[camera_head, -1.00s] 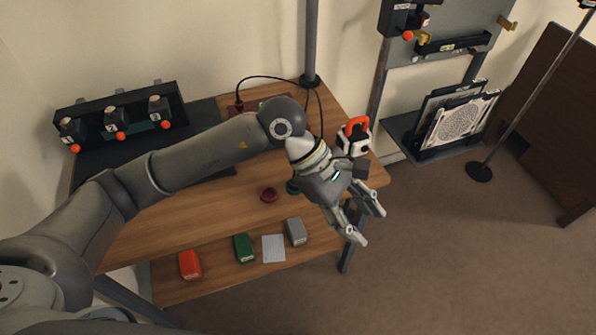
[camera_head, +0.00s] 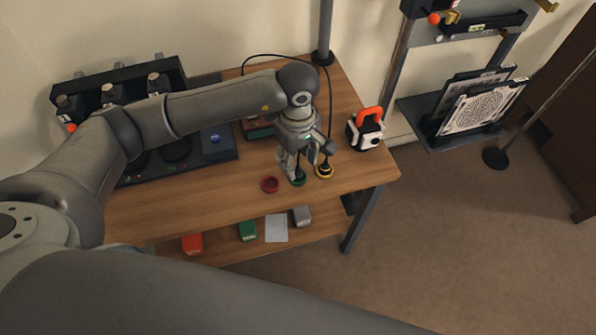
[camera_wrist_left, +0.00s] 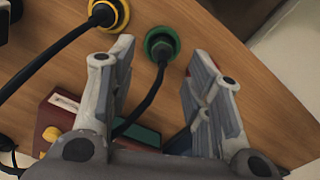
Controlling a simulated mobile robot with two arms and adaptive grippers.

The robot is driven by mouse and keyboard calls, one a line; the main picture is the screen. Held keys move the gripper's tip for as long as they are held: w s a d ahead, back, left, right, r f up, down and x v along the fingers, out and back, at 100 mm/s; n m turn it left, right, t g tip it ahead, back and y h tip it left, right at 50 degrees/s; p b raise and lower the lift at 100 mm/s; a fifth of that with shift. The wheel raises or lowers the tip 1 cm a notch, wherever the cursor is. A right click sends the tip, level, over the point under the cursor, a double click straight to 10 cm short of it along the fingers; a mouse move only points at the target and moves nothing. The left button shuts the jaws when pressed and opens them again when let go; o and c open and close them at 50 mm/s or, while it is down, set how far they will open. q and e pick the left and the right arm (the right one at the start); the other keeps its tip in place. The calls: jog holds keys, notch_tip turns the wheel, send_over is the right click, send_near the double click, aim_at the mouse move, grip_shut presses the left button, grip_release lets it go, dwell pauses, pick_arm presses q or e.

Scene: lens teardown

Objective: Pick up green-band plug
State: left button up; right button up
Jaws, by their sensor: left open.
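The green-band plug (camera_head: 298,179) sits at the front of the wooden tabletop. In the left wrist view the green-band plug (camera_wrist_left: 161,44) shows as a green ring with a black centre, and its black cable runs back between my fingers. My left gripper (camera_head: 304,168) points down over it, fingers apart. In the wrist view the open left gripper (camera_wrist_left: 165,73) has one finger on each side of the cable, with the plug just beyond the fingertips. Neither finger visibly grips it. My right gripper is out of view.
A red ring (camera_head: 270,184) lies on the left. A white-and-black device with an orange handle (camera_head: 368,118) stands at the right table edge. A lower shelf (camera_head: 220,249) holds small boxes.

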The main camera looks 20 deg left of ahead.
aim_at(297, 170)
pick_arm(q)
notch_tip(297, 170, down, 4)
jog(key=shift+s+a+r+p, duration=0.15)
jog(key=shift+r+p, duration=0.1)
jog(key=shift+p, duration=0.25)
jog(key=shift+f, duration=0.25)
jog(key=shift+c, duration=0.5)
jog(key=c, duration=0.9)
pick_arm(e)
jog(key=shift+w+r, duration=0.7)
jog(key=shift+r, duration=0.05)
